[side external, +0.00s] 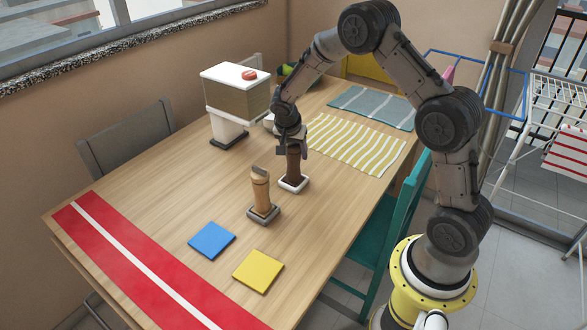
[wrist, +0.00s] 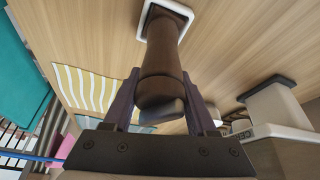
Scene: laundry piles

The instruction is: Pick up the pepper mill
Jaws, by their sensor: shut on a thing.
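The dark brown pepper mill (side external: 293,165) stands upright at the white-rimmed square tray (side external: 293,188) on the wooden table. My gripper (side external: 291,142) comes down from above and is shut on the mill's upper part. In the wrist view the mill (wrist: 168,52) lies between the two fingers of my gripper (wrist: 160,76), its lower end inside the white rim of the tray (wrist: 146,20). I cannot tell whether its base touches the tray. A light wooden mill (side external: 260,189) stands apart in a grey square tray (side external: 263,214), nearer the camera.
A blue square (side external: 212,240) and a yellow square (side external: 258,271) lie near the front. A white-topped box on a stand (side external: 235,100) is behind left of my gripper. A striped yellow cloth (side external: 355,143) lies right. A red runner (side external: 140,265) crosses the left end.

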